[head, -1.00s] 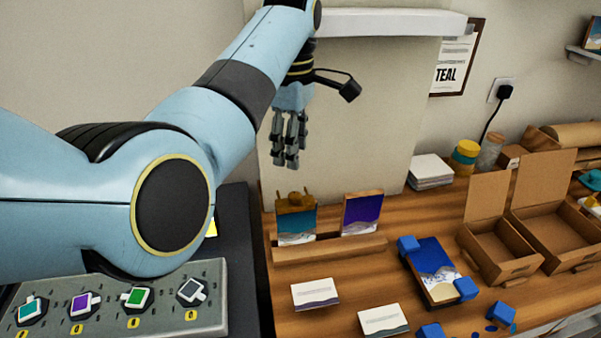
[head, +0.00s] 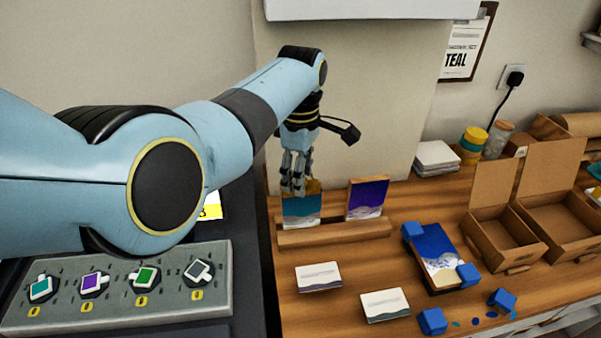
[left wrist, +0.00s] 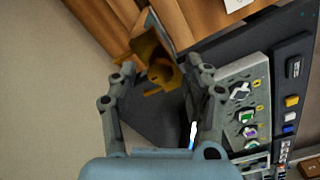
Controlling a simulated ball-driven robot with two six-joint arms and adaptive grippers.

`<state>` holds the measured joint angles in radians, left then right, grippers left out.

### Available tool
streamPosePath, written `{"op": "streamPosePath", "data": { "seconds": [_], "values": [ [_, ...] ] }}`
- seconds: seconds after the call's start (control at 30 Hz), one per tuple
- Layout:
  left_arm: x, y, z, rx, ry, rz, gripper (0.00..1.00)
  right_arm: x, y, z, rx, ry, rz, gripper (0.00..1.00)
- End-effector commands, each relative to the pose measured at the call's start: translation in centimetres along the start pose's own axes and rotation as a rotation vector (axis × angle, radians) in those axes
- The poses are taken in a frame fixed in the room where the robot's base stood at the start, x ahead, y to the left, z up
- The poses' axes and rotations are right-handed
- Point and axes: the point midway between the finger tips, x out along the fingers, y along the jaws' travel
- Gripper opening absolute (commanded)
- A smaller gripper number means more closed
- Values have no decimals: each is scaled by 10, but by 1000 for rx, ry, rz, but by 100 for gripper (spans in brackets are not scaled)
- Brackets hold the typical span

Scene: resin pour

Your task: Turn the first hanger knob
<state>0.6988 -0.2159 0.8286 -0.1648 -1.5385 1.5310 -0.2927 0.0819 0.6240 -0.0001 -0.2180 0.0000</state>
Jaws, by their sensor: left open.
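A teal and white art panel (head: 302,212) stands upright in a wooden rack (head: 335,233). A brass-yellow hanger (head: 314,186) shows at its top edge, partly hidden by my left gripper. My left gripper (head: 297,188) points down, open, at the panel's top edge. In the left wrist view the brass hanger with its round knob (left wrist: 160,72) lies between the two spread fingers of my left gripper (left wrist: 160,80). I cannot tell whether the fingers touch it. My right gripper is not in view.
A purple panel (head: 367,199) stands right beside the teal one. A control box (head: 120,312) with several coloured dials sits at lower left. Cards, a blue-cornered panel (head: 437,250) and open cardboard boxes (head: 503,225) fill the right side. A white shelf (head: 370,9) overhangs above.

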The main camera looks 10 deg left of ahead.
Motion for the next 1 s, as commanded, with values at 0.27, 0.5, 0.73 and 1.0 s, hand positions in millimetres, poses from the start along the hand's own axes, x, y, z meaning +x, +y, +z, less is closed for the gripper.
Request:
{"op": "streamPosePath", "data": {
  "seconds": [0.27,0.5,0.73,1.0],
  "values": [
    [0,0,0,0,0,0,23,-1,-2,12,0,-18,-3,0],
    [0,0,0,0,0,0,0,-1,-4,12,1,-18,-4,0],
    [-1,0,0,21,0,0,0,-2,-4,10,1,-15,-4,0],
    [-2,0,0,153,0,-2,0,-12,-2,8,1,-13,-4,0]
  ]
}}
